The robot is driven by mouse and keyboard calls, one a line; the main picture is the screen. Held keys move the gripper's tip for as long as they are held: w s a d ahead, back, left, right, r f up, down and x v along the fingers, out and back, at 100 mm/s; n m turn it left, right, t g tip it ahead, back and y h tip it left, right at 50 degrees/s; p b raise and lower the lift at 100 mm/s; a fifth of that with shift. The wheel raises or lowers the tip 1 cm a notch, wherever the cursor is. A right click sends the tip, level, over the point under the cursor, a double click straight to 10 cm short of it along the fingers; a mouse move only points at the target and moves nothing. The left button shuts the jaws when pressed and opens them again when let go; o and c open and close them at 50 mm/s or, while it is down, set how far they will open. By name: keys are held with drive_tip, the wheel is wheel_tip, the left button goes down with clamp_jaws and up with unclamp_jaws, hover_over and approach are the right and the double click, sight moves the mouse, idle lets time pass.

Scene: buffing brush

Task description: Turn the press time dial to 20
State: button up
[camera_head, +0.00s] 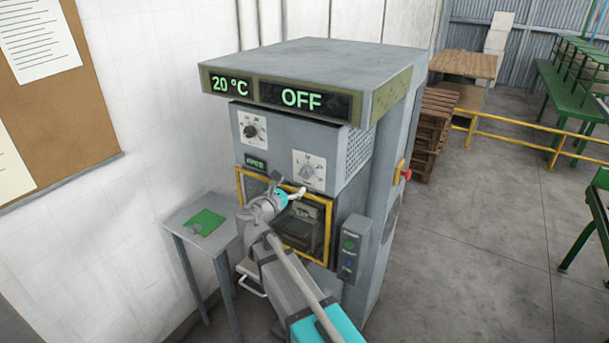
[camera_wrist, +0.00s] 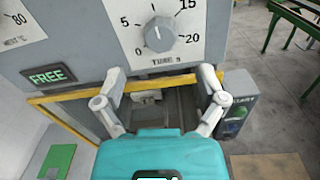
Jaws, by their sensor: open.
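The press time dial is a grey knob (camera_wrist: 160,35) on a white plate marked 0, 5, 15, 20 and "TIME s" in the wrist view. A small pale mark shows on the knob, but I cannot tell for sure which number it points to. In the head view the time dial (camera_head: 309,170) is the right-hand one on the press (camera_head: 330,90). My gripper (camera_wrist: 161,77) is open and empty, its fingers spread below the dial plate and apart from the knob. In the head view my gripper (camera_head: 285,191) is in front of the yellow-framed opening, just below the dial.
A second dial (camera_head: 252,128) with a black knob is at the upper left. The display (camera_head: 300,98) reads OFF and 20 °C; a small sign (camera_wrist: 48,75) reads FREE. A button box (camera_head: 352,246) is at right. A side table (camera_head: 180,215) with a green sheet stands left.

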sight(304, 174)
drive_tip(key=x, duration=0.7)
drive_tip(key=shift+w, duration=0.1)
drive_tip(key=c, duration=1.1)
drive_tip(key=shift+c, duration=0.2)
